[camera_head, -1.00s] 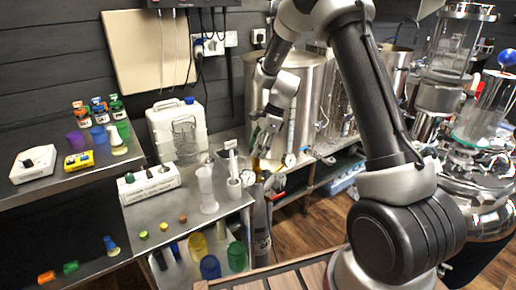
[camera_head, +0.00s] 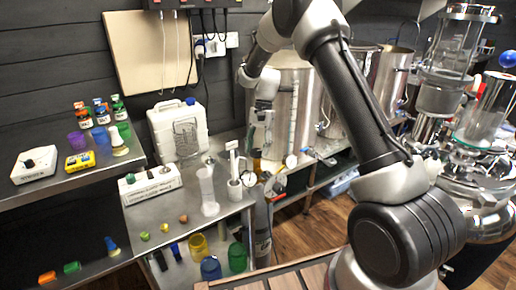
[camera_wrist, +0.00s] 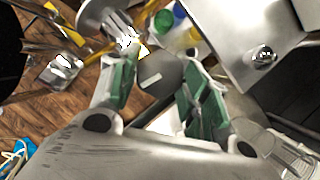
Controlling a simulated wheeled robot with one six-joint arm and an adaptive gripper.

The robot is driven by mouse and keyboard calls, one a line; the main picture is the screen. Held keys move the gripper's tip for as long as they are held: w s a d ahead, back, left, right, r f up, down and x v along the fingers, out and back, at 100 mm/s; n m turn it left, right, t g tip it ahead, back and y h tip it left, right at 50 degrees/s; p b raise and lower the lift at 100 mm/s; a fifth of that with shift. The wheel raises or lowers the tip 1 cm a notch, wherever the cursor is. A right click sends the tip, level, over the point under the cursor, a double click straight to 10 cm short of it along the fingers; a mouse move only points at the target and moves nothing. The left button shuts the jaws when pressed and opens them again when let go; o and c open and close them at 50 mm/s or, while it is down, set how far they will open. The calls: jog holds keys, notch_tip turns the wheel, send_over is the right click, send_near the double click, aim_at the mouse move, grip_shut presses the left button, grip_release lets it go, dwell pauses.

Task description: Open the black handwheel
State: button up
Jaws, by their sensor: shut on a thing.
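The black handwheel (camera_wrist: 158,78) shows in the wrist view as a dark grey rounded shape with a short white mark on it. My gripper (camera_wrist: 160,64) has its two green-padded fingers on either side of this shape and is shut on it. In the head view my gripper (camera_head: 258,122) hangs low in front of the steel vessel, above a grey gas cylinder (camera_head: 263,226). The handwheel cannot be made out clearly in the head view, and how far it is turned cannot be told.
A measuring cylinder (camera_head: 207,188) and a white stand (camera_head: 234,180) are close on the left, on a steel bench. A steel vessel (camera_head: 301,105) stands behind. Wooden floor (camera_head: 300,228) is open at front right.

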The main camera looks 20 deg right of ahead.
jog(key=n, duration=0.2)
jog(key=n+h, duration=0.1)
jog(key=n, duration=0.1)
jog(key=shift+w+a+n+g+h, duration=0.1)
jog(key=shift+a+n+g+h, duration=0.05)
jog(key=shift+n+g+h, duration=0.15)
jog(key=n, duration=0.2)
jog(key=n+h, duration=0.1)
jog(key=shift+a+n+h, duration=0.15)
jog(key=shift+n+h, duration=0.15)
jog(key=shift+n, duration=0.1)
jog(key=n+h, duration=0.1)
jog(key=n, duration=0.2)
jog(key=shift+a, duration=0.1)
jog(key=shift+a+n+t+h, duration=0.1)
jog(key=shift+n+t+h, duration=0.45)
jog(key=shift+n, duration=1.45)
jog(key=shift+h, duration=0.25)
jog(key=o, duration=1)
jog(key=shift+g, duration=0.25)
